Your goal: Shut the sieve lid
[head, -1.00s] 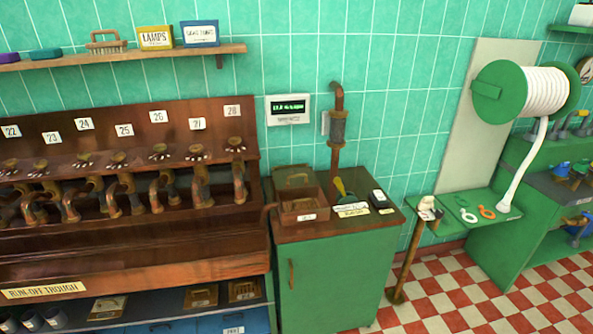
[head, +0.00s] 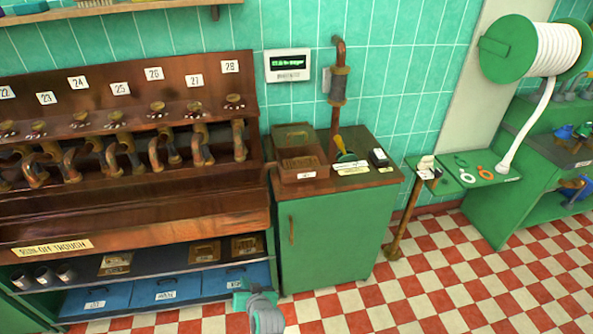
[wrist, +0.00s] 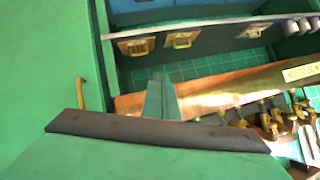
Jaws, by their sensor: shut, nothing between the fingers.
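A brown wooden box (head: 304,171), which I take to be the sieve, sits on the top of the green cabinet at its left side. Its lid (head: 293,136) stands raised at the back, so the box is open. My gripper (head: 243,299) is at the bottom of the head view, low in front of the cabinet and well apart from the box. It is shut and empty. In the wrist view the gripper (wrist: 160,98) shows as a blurred pale green shape; the box and lid cannot be made out there.
A copper pipe (head: 338,85) rises behind. The run-off trough (head: 130,235) adjoins on the left. The checkered floor (head: 400,290) is clear at right.

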